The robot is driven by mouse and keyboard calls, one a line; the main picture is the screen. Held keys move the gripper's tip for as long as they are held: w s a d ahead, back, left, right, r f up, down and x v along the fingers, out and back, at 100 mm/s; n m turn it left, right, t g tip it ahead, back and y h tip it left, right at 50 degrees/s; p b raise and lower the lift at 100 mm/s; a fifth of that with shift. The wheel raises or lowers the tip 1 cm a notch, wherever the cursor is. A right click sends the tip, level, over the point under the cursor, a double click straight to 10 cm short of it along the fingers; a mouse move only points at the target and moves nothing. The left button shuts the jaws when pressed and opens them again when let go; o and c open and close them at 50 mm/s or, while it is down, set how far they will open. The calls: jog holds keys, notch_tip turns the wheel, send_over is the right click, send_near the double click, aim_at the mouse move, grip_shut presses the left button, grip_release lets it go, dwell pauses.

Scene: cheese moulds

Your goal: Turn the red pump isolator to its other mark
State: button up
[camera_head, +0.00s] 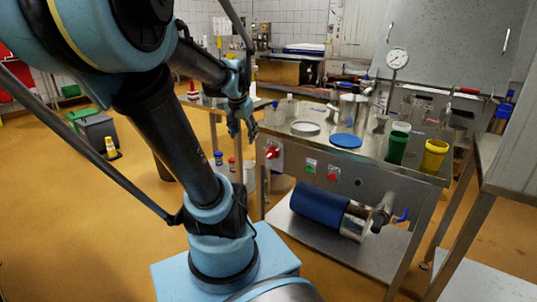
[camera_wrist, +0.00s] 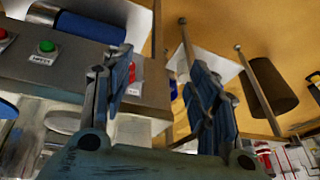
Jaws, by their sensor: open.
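The red pump isolator (camera_head: 272,153) is a red handle on a pale plate at the left end of the steel bench's front panel. In the wrist view the red isolator (camera_wrist: 132,73) shows beside the left finger, which hides part of it; I cannot tell which mark it points to. My gripper (camera_head: 243,133) hangs to the left of the isolator and a little above it, pointing down. In the wrist view my gripper (camera_wrist: 157,58) has its two fingers spread apart, with nothing between them.
A green button (camera_head: 311,166) and a red button (camera_head: 332,176) sit right of the isolator. The bench top carries a blue lid (camera_head: 345,141), a green cup (camera_head: 397,148) and a yellow cup (camera_head: 433,158). A blue pump (camera_head: 318,205) lies below. Open floor lies left.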

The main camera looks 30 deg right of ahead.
aim_at(269, 152)
jog(key=d+r+m+h, duration=0.1)
jog(key=d+r+m, duration=0.15)
jog(key=d, duration=0.55)
jog(key=shift+m, duration=0.25)
jog(key=shift+s+x, duration=0.15)
jog(key=shift+x, duration=4.3)
jog(key=shift+s+x, duration=0.15)
jog(key=shift+x, duration=4.3)
jog(key=shift+d, duration=0.15)
jog(key=shift+c, duration=0.3)
jog(key=c, duration=0.9)
jog(key=shift+w, duration=0.1)
jog(key=shift+c, duration=0.5)
